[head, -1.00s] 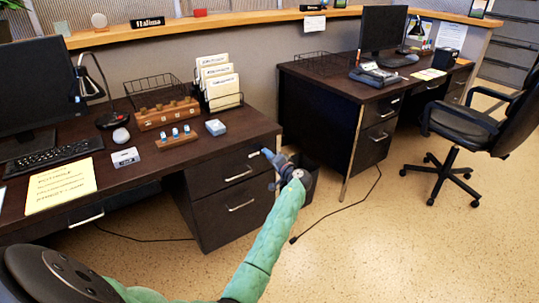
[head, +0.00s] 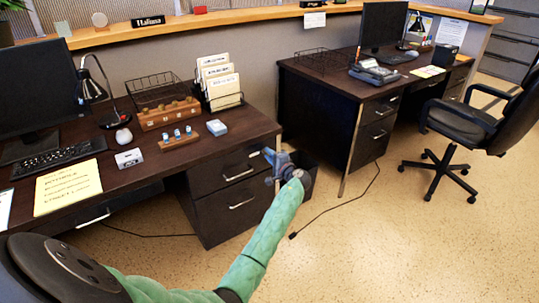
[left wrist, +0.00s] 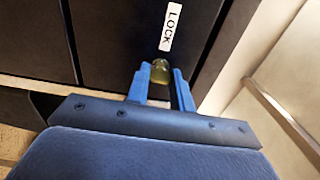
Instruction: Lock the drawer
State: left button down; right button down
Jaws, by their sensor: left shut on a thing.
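The near desk's top drawer (head: 228,172) looks closed, its handle flush along the dark front. My left gripper (head: 269,156) is at the right end of this drawer front. In the left wrist view, its blue fingers (left wrist: 160,88) are shut around a small brass-yellow piece (left wrist: 161,71), which looks like a key head or lock knob. The piece sits directly below a white "LOCK" label (left wrist: 171,27) on the dark front. Whether it is turned cannot be told, and its inner end is hidden. My right gripper is out of view.
A lower drawer (head: 232,212) is beneath. A dark bin (head: 310,165) stands close behind my left gripper, between the two desks. The desktop holds a wooden block (head: 168,114), a lamp and a keyboard. The floor in front is open.

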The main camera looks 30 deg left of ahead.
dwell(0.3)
pick_arm(q)
jog(key=c, duration=1.2)
grip_release()
jog(key=shift+w+d, duration=0.1)
jog(key=shift+d, duration=0.1)
jog(key=v, duration=0.7)
jog(key=shift+d, duration=0.25)
